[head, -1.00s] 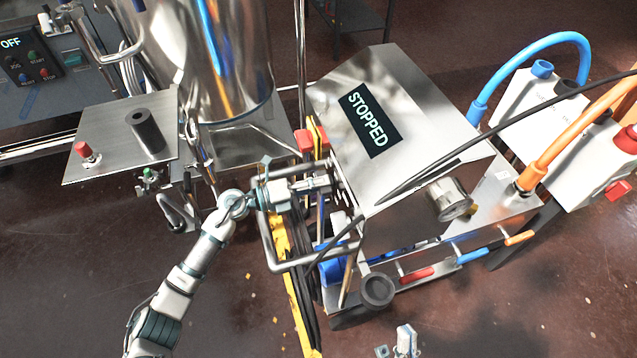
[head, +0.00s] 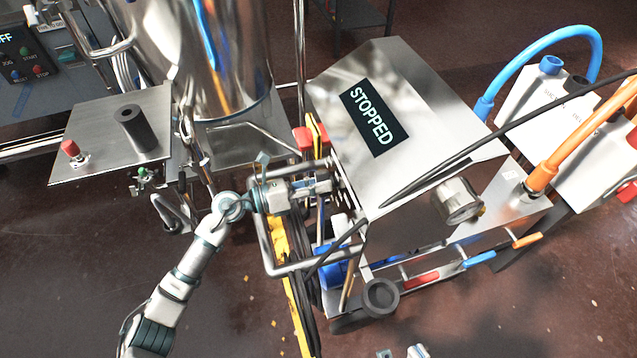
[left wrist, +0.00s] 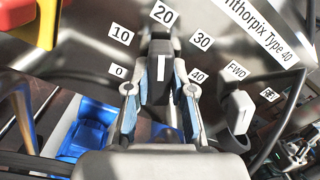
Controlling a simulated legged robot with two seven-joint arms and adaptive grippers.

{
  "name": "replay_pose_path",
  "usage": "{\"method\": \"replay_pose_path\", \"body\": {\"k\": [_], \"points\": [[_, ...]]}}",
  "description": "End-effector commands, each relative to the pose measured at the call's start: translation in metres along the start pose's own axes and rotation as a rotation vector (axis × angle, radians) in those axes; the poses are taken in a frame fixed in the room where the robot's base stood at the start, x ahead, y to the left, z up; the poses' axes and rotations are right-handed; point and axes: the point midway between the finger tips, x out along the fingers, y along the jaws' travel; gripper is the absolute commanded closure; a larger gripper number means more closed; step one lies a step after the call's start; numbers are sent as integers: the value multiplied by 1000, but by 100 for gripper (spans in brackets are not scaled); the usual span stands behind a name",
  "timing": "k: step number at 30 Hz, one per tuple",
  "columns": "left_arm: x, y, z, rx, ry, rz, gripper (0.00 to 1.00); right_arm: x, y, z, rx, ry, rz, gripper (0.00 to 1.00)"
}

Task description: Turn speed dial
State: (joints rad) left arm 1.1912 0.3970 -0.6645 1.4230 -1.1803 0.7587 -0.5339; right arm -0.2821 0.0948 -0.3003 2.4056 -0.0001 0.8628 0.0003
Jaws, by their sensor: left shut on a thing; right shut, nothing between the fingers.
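The speed dial (left wrist: 160,72) is a dark knob with a white pointer line, in the left wrist view. Labels 0, 10, 20, 30 and 40 surround it, and the line points roughly at 20. My left gripper (left wrist: 161,100) is shut on the dial, with a finger on each side. In the head view my left gripper (head: 325,185) is at the left side of the metal control box (head: 420,100), where the dial is hidden. The box's display (head: 374,117) reads STOPPED. My right gripper (head: 417,351) barely shows at the bottom edge, shut and empty.
A FWD switch (left wrist: 238,110) sits right of the dial. A bent metal rail (head: 268,250) and yellow bar (head: 298,300) are close to my left wrist. A black cable (head: 470,148) crosses the box. A steel vessel (head: 225,60) stands behind left.

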Motion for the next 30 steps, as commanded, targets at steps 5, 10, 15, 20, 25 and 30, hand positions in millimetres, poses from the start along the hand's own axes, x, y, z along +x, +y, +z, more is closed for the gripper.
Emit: {"method": "replay_pose_path", "body": {"k": [5,10,15,20,25,30], "points": [[0,4,-8,24,12,5,100,0,0,2,0,2,-1,100],[0,4,-8,32,13,5,100,0,0,2,0,2,-1,100],[0,4,-8,31,14,5,100,0,0,2,0,1,-1,100],[0,4,-9,30,14,5,60,0,0,2,0,1,-1,100],[0,2,-5,33,8,3,52,0,1,2,-1,2,0,100],[-1,0,-3,35,5,2,52,-1,1,2,-3,-3,6,100]]}}
